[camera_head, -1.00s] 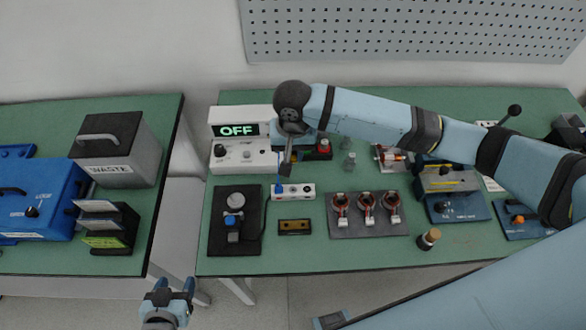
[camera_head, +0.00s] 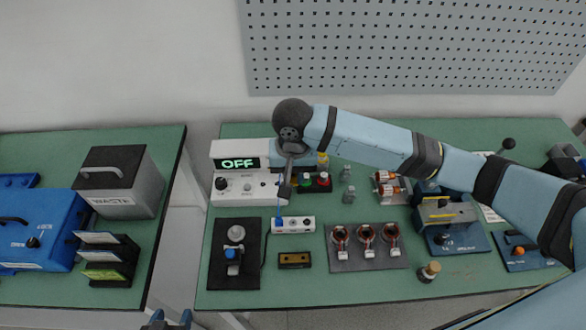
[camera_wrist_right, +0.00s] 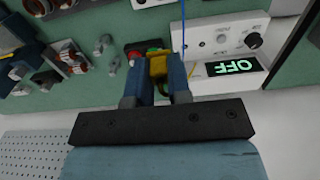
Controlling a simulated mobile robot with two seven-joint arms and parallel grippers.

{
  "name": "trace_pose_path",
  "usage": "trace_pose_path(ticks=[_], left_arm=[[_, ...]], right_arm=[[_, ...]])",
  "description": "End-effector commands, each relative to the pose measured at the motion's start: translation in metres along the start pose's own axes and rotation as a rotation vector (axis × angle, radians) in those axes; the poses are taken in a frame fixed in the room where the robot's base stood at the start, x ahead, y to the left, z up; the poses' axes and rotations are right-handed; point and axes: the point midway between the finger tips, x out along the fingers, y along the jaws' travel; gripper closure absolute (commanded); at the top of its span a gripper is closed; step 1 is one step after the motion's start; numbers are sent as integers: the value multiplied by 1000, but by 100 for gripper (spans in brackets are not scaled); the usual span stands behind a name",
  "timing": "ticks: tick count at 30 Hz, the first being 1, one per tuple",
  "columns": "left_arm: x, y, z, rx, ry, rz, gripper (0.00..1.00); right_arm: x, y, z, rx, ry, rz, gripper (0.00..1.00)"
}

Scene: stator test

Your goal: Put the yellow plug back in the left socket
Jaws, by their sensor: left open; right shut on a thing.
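The white socket strip (camera_head: 306,223) lies on the green bench, with dark openings on its top. A blue piece (camera_head: 279,221) is at its left end, with a thin blue line rising towards my right gripper. My right gripper (camera_head: 284,188) is above and behind the strip's left end, apart from it. In the right wrist view its fingers (camera_wrist_right: 161,76) are closed around a yellow piece, which looks like the yellow plug (camera_wrist_right: 158,65). The head view does not show the held plug clearly. My left gripper (camera_head: 168,318) is open and empty at the bottom edge, partly cut off.
A white panel reading OFF (camera_head: 240,185) stands behind left. Red (camera_head: 323,180) and green buttons are close behind the strip. A black fixture (camera_head: 222,275) is at left, a plate with copper coils (camera_head: 367,257) at right, and a small brown block (camera_head: 294,260) in front.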

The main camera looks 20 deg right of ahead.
Motion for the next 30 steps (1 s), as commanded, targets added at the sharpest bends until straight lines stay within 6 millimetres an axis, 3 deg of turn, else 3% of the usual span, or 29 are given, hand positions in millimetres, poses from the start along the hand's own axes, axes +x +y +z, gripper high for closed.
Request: trace_pose_path(ticks=[10,30], left_arm=[[-2,0,-3,0,-2,-1,43],[-15,0,-22,0,-1,-1,43]], right_arm=[[-2,-5,-6,-1,0,-1,100],[-1,-63,-89,1,1,-1,100]])
